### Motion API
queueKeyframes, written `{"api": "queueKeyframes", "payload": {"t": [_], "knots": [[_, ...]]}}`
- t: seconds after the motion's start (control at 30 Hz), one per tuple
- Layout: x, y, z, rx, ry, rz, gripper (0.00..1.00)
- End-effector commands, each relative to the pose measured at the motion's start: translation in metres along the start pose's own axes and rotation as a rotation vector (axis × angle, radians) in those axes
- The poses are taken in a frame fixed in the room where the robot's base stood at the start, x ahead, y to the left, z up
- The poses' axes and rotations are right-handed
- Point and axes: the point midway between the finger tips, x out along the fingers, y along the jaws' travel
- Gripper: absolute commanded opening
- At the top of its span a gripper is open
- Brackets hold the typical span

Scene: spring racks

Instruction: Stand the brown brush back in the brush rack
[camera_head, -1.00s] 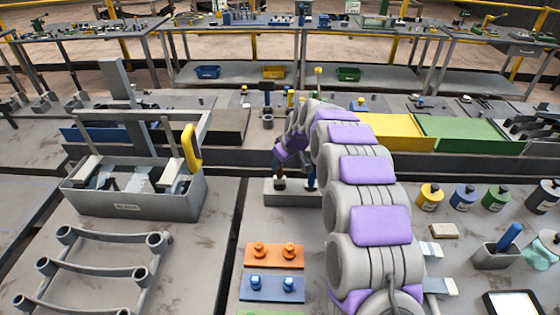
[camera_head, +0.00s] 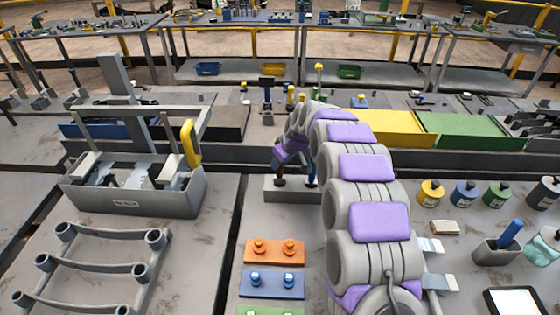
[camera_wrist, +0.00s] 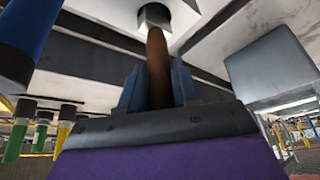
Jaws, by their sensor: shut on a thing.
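My gripper (camera_wrist: 158,88) is shut on the brown brush's handle (camera_wrist: 157,55), which runs up the wrist view to a pale squarish piece at the top. In the head view, my gripper (camera_head: 281,165) is partly hidden by my arm, low over the left part of the grey brush rack (camera_head: 290,194). The held brush's lower end shows small and dark at the rack's top. I cannot tell whether it is inside a hole or only above it. A blue brush (camera_head: 311,176) stands at the rack's right part. A thick blue handle (camera_wrist: 28,40) shows at the left of the wrist view.
Orange (camera_head: 274,251) and blue (camera_head: 273,284) peg plates lie in front of the rack. A grey toolbox (camera_head: 135,195) stands at left. Yellow (camera_head: 390,132) and green (camera_head: 465,137) trays lie behind my arm. Several small bottles stand at right.

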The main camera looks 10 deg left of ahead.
Motion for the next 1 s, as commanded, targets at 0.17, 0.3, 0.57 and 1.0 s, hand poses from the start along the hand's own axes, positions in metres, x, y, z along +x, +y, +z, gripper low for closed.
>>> {"api": "queueKeyframes", "payload": {"t": [0.17,0.3,0.57,1.0], "knots": [[0.003,0.0,0.002,0.0,0.0,0.0,0.01],[0.005,0.0,0.003,0.0,0.0,0.0,0.01],[0.01,0.0,0.005,0.0,0.0,0.0,0.01],[0.015,0.0,0.007,0.0,0.0,0.0,0.4]]}}
